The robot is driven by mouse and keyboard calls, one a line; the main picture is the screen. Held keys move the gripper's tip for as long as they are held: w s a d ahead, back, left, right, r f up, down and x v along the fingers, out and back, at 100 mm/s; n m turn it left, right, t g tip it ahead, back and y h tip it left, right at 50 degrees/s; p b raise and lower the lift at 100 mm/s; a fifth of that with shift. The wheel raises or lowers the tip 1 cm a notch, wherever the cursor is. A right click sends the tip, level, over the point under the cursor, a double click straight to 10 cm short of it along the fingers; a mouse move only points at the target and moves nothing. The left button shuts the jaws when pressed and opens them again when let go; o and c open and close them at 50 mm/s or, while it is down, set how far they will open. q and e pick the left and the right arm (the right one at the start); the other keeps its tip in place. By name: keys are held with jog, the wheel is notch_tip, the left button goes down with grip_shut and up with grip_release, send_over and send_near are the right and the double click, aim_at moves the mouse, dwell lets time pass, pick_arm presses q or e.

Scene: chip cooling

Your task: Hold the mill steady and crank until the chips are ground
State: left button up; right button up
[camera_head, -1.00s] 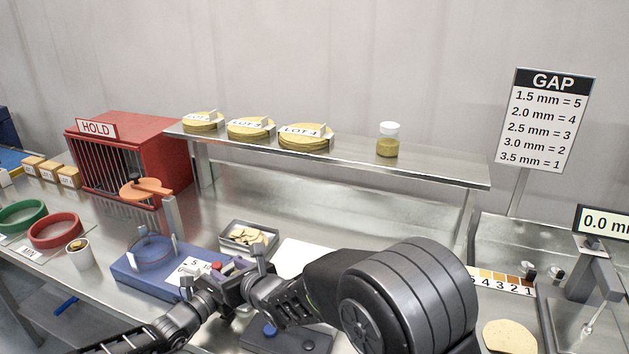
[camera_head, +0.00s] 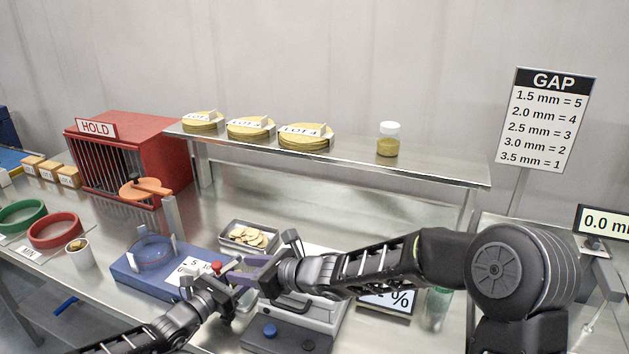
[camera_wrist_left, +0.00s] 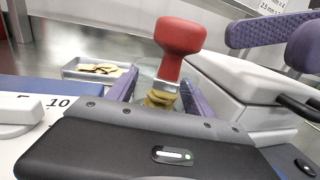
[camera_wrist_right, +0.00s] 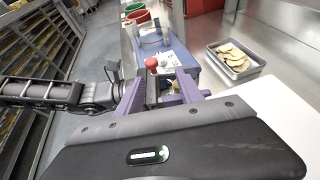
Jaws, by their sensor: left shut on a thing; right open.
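The mill shows a red knob (camera_wrist_left: 181,36) on a metal stem above a body with yellowish bits in the left wrist view. The knob also shows in the head view (camera_head: 216,267) and the right wrist view (camera_wrist_right: 151,63). My left gripper (camera_wrist_left: 158,98) is shut on the mill's body, one purple finger on each side, below the knob. My right gripper (camera_head: 240,273) is open just right of the knob, its purple fingers pointing left toward it; I see no contact. The mill's lower part is hidden by the grippers.
A blue slicer-like base (camera_head: 130,277) with a numbered dial stands left of the mill. A metal tray of chips (camera_head: 226,242) lies behind. A white-topped instrument (camera_head: 322,312) with a % display stands right, under my right arm. A shelf (camera_head: 440,172) with lot stacks spans behind.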

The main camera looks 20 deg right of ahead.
jog(key=shift+m, duration=0.6)
jog(key=v, duration=0.6)
jog(key=r+v, duration=0.1)
jog(key=v, duration=0.3)
jog(key=shift+a, duration=0.2)
jog(key=w+d+r+m+t+h, duration=0.3)
jog(key=w+d+r+m+t, duration=0.5)
jog(key=r+m, duration=0.5)
jog(key=w+d, duration=0.2)
jog(key=shift+d+m+t, duration=0.3)
jog(key=shift+d+m, duration=0.1)
jog(key=shift+r, duration=0.1)
